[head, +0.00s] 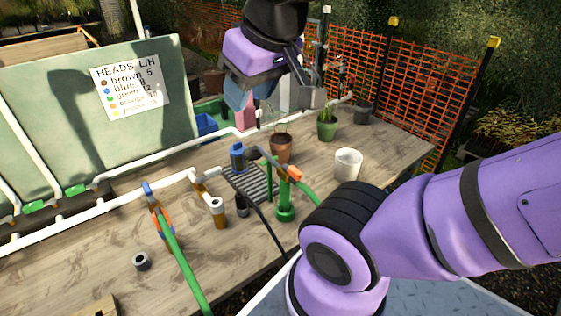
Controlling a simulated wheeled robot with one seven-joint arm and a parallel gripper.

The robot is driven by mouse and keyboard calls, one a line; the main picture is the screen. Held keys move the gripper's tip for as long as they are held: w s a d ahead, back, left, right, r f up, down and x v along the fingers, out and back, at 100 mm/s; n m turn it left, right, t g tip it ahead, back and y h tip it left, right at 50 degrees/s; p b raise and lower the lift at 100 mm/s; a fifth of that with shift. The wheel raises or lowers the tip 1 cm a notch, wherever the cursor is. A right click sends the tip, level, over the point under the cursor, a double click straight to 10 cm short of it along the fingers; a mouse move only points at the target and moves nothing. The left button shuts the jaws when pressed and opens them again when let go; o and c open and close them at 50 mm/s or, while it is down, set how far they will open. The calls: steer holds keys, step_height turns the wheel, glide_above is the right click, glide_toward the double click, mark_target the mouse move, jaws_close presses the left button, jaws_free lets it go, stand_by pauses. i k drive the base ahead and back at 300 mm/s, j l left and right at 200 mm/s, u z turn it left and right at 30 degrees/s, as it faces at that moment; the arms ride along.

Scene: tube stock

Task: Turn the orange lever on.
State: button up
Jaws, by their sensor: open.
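A small orange piece (294,173), which looks like the orange lever, sits at the top of a green upright fitting (285,204) on the wooden bench. Its exact shape, and which way it is set, are too small to tell. My gripper (283,93) is open at the top middle of the head view, above and behind the orange piece and well apart from it. It appears empty and touches nothing that I can make out. Part of the gripper is hidden behind my purple wrist.
A dark grate (250,184), a blue-capped bottle (238,157), a brown pot (281,148), a green pot (327,125) and a white cup (348,163) surround the fitting. White pipe (110,204) and a green hose (182,265) cross the bench. Orange netting (410,80) stands behind.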

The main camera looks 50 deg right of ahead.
mark_target(292, 170)
steer(key=k+j+z, duration=0.2)
steer(key=z, duration=0.3)
steer(key=k+j+z, duration=0.2)
steer(key=z, duration=0.3)
